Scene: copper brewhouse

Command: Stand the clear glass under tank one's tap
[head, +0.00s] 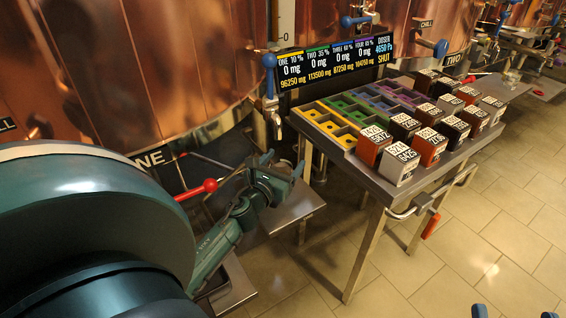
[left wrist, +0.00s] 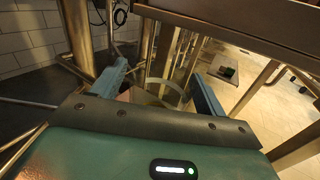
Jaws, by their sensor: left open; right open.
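Tank one's tap (head: 269,88), with a blue handle, comes out of the copper tank in the head view, above and behind my left gripper (head: 284,176). This gripper is open, low over the metal shelf (head: 292,212) at the tank's foot. In the left wrist view, a pale curved rim (left wrist: 165,84), apparently the clear glass, shows between the spread fingers of my left gripper (left wrist: 160,92). I cannot tell whether they touch it. I cannot make the glass out in the head view. My right gripper (head: 514,314) shows only as two blue fingertips, apart and empty.
A metal table (head: 352,178) holds a coloured compartment rack (head: 335,125) and several numbered blocks (head: 400,160) right of my left gripper. A display (head: 333,62) stands behind. A red-knobbed lever (head: 208,186) is near my left arm. The tiled floor at right is clear.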

